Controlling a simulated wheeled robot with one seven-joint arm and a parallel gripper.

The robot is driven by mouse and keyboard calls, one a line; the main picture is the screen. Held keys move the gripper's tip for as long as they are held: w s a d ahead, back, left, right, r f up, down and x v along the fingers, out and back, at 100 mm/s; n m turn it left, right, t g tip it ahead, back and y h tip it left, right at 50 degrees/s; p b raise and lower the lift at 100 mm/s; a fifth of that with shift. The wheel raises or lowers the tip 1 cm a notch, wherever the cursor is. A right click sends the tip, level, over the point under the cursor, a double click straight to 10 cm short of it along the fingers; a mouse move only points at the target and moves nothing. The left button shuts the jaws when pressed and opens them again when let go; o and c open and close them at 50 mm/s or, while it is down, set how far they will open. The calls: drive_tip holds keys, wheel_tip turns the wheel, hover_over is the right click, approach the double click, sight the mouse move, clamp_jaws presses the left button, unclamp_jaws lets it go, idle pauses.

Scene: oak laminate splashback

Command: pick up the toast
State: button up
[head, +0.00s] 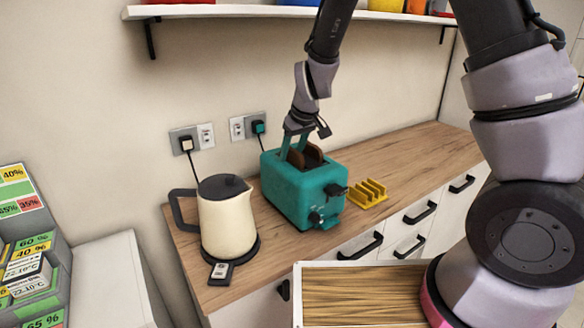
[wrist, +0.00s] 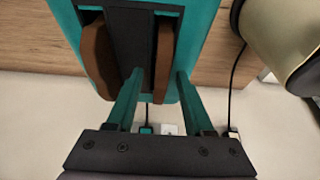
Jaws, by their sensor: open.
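A teal toaster (head: 290,195) stands on the wooden counter with two brown slices of toast upright in its slots, their tops showing. In the head view the slices are the nearer toast (head: 297,158) and the other toast (head: 313,153). My gripper (head: 294,148) is open, pointing down at the toaster's top by the slices. In the wrist view, one toast (wrist: 163,62) lies between the two teal fingers of my gripper (wrist: 159,76), with gaps beside it. The other toast (wrist: 97,60) is outside them, to the left. The lower parts of both slices are hidden in the toaster (wrist: 200,30).
A cream kettle (head: 228,222) stands left of the toaster; its body also shows in the wrist view (wrist: 280,35). A yellow rack (head: 368,193) sits to the right. A shelf (head: 240,11) hangs above. The counter (head: 415,155) is clear farther right.

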drive_tip(key=shift+f, duration=0.15)
idle(0.3)
clamp_jaws()
wheel_tip(320, 180, up, 10)
drive_tip(key=shift+r, duration=0.15)
